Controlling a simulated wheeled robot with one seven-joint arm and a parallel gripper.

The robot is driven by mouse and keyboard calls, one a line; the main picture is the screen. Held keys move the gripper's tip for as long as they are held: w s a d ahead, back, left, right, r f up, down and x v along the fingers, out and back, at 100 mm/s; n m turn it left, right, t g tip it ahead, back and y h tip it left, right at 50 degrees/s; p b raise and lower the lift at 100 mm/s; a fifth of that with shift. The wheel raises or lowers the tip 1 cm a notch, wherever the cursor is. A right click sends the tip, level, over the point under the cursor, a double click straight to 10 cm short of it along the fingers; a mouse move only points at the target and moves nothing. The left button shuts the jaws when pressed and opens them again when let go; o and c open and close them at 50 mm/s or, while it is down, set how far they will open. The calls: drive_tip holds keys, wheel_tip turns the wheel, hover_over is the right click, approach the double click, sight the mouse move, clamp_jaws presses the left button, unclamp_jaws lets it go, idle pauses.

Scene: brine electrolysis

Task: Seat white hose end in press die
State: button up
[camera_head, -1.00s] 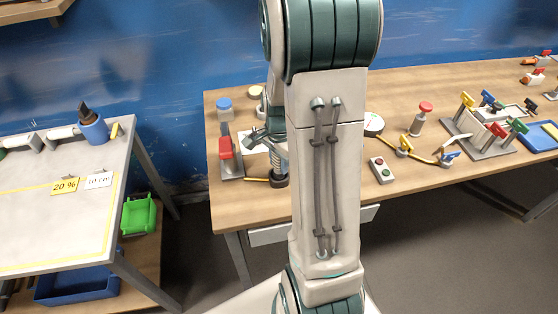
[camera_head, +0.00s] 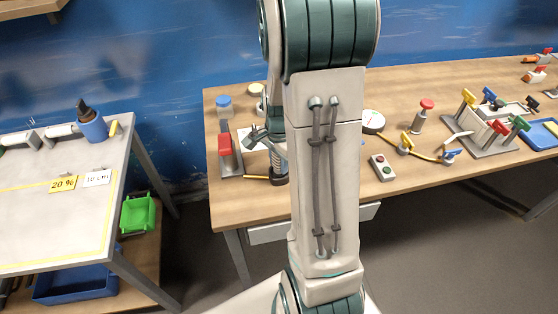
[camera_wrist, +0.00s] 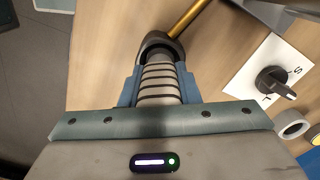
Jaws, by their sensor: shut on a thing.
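In the wrist view my gripper (camera_wrist: 160,84) has its two blue fingers shut on a ribbed light grey piece (camera_wrist: 158,82). Its dark collar (camera_wrist: 160,46) lies beyond the fingertips, with a yellow tube (camera_wrist: 188,18) leading away from it. In the head view the ribbed piece (camera_head: 280,156) stands upright near the front edge of the bench, just left of my arm, and its dark base (camera_head: 279,178) is on the bench. I cannot make out a white hose end or name the press die for certain.
A white plate with a black knob (camera_wrist: 272,82) is close on the right in the wrist view. In the head view a red-handled device (camera_head: 226,148) stands to the left, and a two-button box (camera_head: 382,168) to the right. The bench (camera_head: 240,214) has bare wood at its front.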

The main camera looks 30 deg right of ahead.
drive_tip(key=o, duration=1.1)
wheel_tip(320, 180, up, 14)
drive_tip(key=shift+f, duration=0.1)
drive_tip(key=s+a+r+n+t, duration=0.1)
drive_tip(key=s+a+n+t, duration=0.2)
drive_tip(key=s+a+n, duration=0.9)
drive_tip(key=n, duration=0.3)
drive_tip(key=shift+s+r, duration=0.3)
drive_tip(key=shift+s, duration=0.1)
